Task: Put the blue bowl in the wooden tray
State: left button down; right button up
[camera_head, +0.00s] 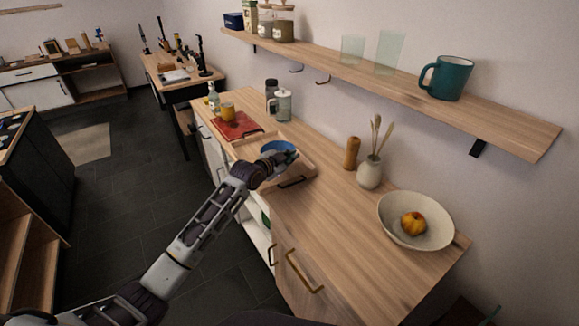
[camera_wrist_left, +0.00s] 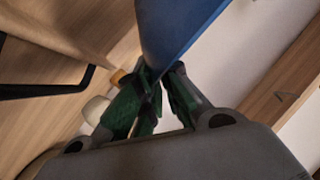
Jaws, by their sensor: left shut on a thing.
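The blue bowl (camera_head: 277,147) is over the wooden tray (camera_head: 302,177) on the counter in the head view. My left gripper (camera_head: 289,157) is at the near right side of the bowl. It is shut on the bowl's rim, and the fingers partly hide it. In the left wrist view the green fingertips (camera_wrist_left: 158,85) pinch the edge of the blue bowl (camera_wrist_left: 175,28). I cannot tell whether the bowl touches the tray floor. My right gripper is not in view.
A french press (camera_head: 282,104) stands behind. A pepper mill (camera_head: 351,153), a vase (camera_head: 369,173) and a fruit bowl (camera_head: 388,222) stand to the right. A shelf (camera_head: 400,85) overhangs the counter.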

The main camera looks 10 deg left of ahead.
pick_arm(q)
jog(key=shift+f, duration=1.85)
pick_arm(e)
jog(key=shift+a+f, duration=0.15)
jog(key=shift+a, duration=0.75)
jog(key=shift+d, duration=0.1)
pick_arm(q)
jog(key=c, duration=1.6)
grip_release()
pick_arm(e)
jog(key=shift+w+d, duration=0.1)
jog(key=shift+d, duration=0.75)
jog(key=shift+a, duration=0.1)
